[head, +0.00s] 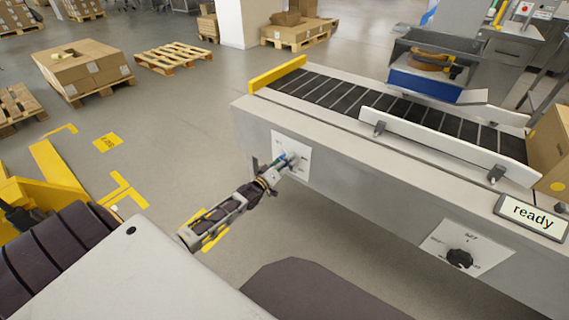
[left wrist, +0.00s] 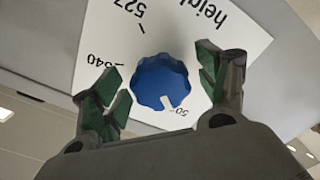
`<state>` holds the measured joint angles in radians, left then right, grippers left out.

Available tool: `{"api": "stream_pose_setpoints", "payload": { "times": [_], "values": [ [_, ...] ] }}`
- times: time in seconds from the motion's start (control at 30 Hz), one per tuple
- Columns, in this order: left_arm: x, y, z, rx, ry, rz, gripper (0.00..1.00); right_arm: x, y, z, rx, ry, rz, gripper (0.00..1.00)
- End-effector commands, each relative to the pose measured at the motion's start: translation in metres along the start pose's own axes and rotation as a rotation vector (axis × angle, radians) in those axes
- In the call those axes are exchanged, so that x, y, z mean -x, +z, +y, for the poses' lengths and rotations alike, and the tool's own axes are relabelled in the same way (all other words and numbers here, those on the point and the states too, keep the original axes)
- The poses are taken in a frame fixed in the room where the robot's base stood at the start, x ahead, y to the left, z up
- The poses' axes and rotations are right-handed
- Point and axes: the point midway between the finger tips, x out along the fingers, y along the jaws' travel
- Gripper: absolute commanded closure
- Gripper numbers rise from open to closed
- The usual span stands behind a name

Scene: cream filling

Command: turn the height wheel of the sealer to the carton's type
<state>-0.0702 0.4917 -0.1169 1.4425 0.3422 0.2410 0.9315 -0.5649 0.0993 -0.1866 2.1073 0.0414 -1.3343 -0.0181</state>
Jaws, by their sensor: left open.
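The blue height wheel (left wrist: 161,82) is on a white plate (left wrist: 90,45) marked "heigh…", "527", "540" and a partly hidden "50". Its white pointer faces the "50" mark in the left wrist view. In the head view the plate (head: 302,150) is on the sealer's front side, and the wheel (head: 282,157) is partly covered by my gripper. My left gripper (left wrist: 160,85) is open, its green-padded fingers on either side of the wheel; contact cannot be told. It also shows in the head view (head: 284,163). A carton (head: 549,148) is at the right edge, its type unreadable.
The sealer has a roller conveyor (head: 340,97) with white side rails and a tape head (head: 430,65). A black knob (head: 460,258) is on a second plate below the "ready" sign (head: 532,216). Pallets with boxes (head: 85,68) stand on the floor behind.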

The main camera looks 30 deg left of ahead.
Motion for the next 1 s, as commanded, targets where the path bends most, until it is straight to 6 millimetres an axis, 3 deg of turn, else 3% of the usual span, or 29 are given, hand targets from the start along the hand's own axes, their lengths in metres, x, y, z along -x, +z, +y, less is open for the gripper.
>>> {"api": "stream_pose_setpoints", "payload": {
  "times": [0.13, 0.5, 1.0],
  "values": [
    [0.0000, 0.0000, 0.0000, 0.000, 0.000, 0.000, 0.26, -0.0007, 0.0021, -0.0004, 0.000, 0.000, -0.004, 0.15],
    [0.0002, 0.0000, -0.0001, 0.000, 0.000, 0.000, 0.72, -0.0012, 0.0025, -0.0003, 0.000, 0.000, -0.005, 0.15],
    [0.0002, -0.0010, -0.0001, -0.102, -0.002, 0.000, 0.72, -0.0030, 0.0011, 0.0024, 0.002, 0.007, -0.012, 0.15]
  ]
}}
